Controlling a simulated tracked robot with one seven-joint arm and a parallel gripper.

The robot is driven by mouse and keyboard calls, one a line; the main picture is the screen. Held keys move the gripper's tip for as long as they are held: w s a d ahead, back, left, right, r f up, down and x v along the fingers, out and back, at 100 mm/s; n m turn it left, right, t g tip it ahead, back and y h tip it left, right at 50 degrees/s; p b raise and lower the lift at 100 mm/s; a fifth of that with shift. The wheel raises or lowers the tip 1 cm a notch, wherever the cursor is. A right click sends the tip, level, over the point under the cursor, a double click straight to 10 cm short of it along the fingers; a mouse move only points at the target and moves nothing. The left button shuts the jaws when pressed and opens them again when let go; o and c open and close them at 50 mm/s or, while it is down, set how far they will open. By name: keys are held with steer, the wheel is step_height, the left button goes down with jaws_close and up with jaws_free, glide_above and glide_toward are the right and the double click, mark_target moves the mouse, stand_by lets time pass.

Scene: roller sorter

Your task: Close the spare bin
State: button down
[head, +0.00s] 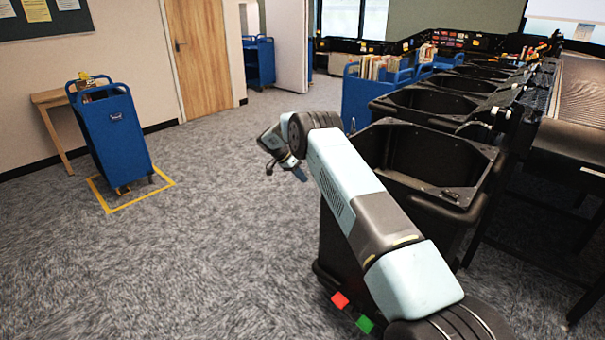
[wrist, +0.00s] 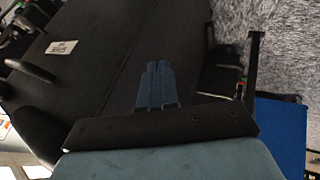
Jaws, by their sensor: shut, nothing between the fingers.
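The nearest black bin (head: 333,245) stands at right centre in the head view, partly hidden behind my arm. Its top is open and the inside shows dark and empty-looking. No label names it as the spare bin. My gripper (head: 300,174) is at the left side of this bin, small and partly turned away. In the wrist view my gripper (wrist: 153,68) has its blue fingers together with nothing between them. They lie in front of a large dark panel (wrist: 95,85) with a white label (wrist: 61,47). I cannot tell whether they touch it.
More open black bins (head: 430,103) line up behind, beside a dark sorter (head: 570,110). A blue cart with books (head: 372,98) stands behind my arm. Another blue cart (head: 112,135) stands in a yellow floor outline at left. The carpet between is clear.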

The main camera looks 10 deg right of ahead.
steer(key=s+d+f, duration=0.4)
steer(key=d, duration=0.1)
steer(key=shift+d, duration=0.25)
stand_by(0.3)
